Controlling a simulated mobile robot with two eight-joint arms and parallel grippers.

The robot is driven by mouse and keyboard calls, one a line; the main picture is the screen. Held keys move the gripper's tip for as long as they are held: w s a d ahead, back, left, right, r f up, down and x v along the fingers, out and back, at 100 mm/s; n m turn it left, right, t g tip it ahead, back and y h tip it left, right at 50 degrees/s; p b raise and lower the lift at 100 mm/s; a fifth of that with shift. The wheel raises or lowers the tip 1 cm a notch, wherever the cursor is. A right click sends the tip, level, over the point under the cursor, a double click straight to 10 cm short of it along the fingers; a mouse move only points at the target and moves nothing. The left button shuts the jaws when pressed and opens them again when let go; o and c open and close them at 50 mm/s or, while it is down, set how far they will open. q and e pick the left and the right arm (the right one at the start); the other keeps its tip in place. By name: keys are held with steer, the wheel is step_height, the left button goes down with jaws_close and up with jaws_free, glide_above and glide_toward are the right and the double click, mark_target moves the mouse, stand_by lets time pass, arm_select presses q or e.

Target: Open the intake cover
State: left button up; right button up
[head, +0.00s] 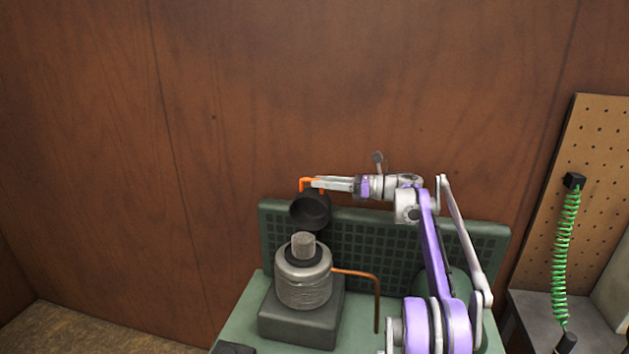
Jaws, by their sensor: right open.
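The intake cover (311,212) is a dark round cap with an orange handle (305,182) at its top. It stands tilted up behind and above a grey ribbed cylinder (304,283), its hollow round side facing me. A short lighter stub (303,245) inside a dark ring tops the cylinder and is uncovered. My right gripper (322,184) reaches in from the right at the orange handle and is open. Whether its fingers touch the handle is too small to tell. My left gripper is out of view.
The cylinder sits on a dark block (290,325) on a green bench (243,322) with a grid panel (365,248) behind. A copper pipe (377,303) bends down at its right. A pegboard (600,150) and green coil (565,255) stand far right. The left side is open.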

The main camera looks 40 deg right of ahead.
steer(key=shift+x, duration=1.4)
steer(key=shift+s, duration=0.1)
jaws_close()
